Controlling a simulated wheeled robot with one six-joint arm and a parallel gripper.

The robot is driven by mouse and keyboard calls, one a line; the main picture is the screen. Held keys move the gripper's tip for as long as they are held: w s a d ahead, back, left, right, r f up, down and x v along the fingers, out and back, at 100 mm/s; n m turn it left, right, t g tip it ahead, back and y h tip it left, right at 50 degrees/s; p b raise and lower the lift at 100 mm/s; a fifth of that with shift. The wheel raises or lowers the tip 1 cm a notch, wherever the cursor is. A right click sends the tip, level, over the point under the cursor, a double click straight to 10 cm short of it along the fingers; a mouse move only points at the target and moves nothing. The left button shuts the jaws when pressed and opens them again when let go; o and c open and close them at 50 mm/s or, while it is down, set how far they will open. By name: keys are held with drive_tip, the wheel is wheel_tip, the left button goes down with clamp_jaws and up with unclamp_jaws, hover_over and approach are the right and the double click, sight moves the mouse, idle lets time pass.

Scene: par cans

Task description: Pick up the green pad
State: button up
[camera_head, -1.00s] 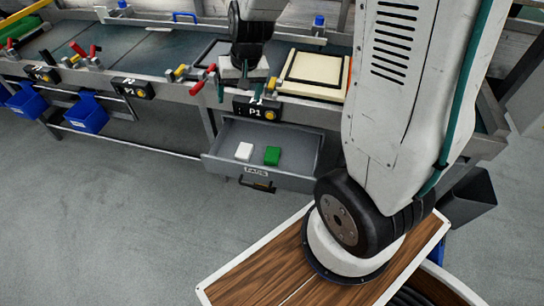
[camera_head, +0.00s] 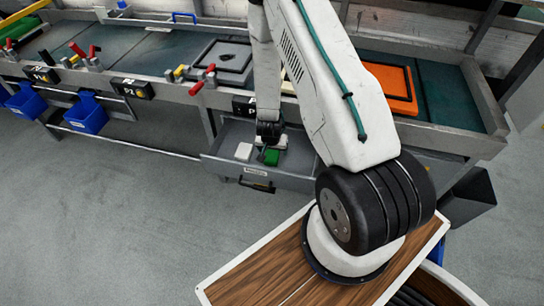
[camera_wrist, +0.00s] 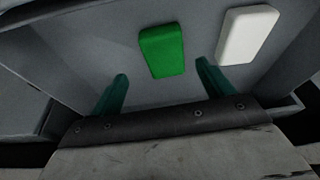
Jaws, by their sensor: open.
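The green pad (camera_head: 271,157) lies in the open grey drawer (camera_head: 222,166), to the right of a white pad (camera_head: 243,151). In the wrist view the green pad (camera_wrist: 162,50) is a small block lying flat on the drawer floor, with the white pad (camera_wrist: 247,35) to its right. My gripper (camera_wrist: 160,82) is open and empty, its two teal fingers apart. The green pad lies just beyond the fingertips, roughly in line with the gap between them. In the head view my gripper (camera_head: 269,146) is over the drawer and partly hides its inside.
The drawer walls stand close around the pads. The bench (camera_head: 150,52) above carries clamps, a grey fixture (camera_head: 222,58) and an orange tray (camera_head: 411,92). Blue bins (camera_head: 86,114) hang at the left. The floor in front is clear.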

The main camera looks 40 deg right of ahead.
sight(272, 154)
drive_tip(key=x, duration=0.6)
drive_tip(key=shift+w+a+f, duration=0.1)
drive_tip(key=shift+w, duration=0.2)
drive_tip(key=c, duration=1.1)
